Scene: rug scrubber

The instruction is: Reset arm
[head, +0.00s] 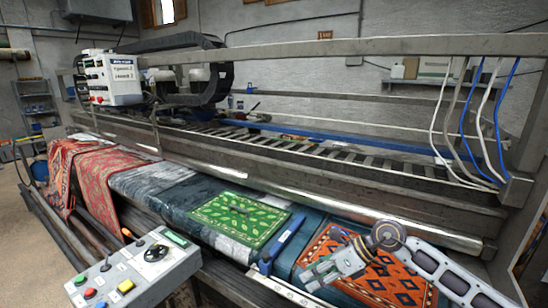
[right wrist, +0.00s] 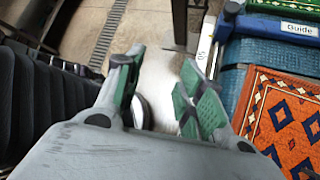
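My right arm comes in from the lower right of the head view. My right gripper (head: 318,274) is over the front edge of the machine bed, near the orange patterned rug (head: 390,277). In the right wrist view its green-padded fingers (right wrist: 160,82) stand apart with nothing held between them. Behind them are the floor and a pale surface. The orange rug (right wrist: 288,122) lies to the right of the fingers, apart from them. My left gripper is not in view.
A control box (head: 135,272) with coloured buttons stands at front left. A blue guide bar (head: 282,243) lies between the green leaf rug (head: 240,217) and the orange rug. The scrubber carriage (head: 108,78) is at the back left. A metal rail (head: 400,46) and hoses stand behind.

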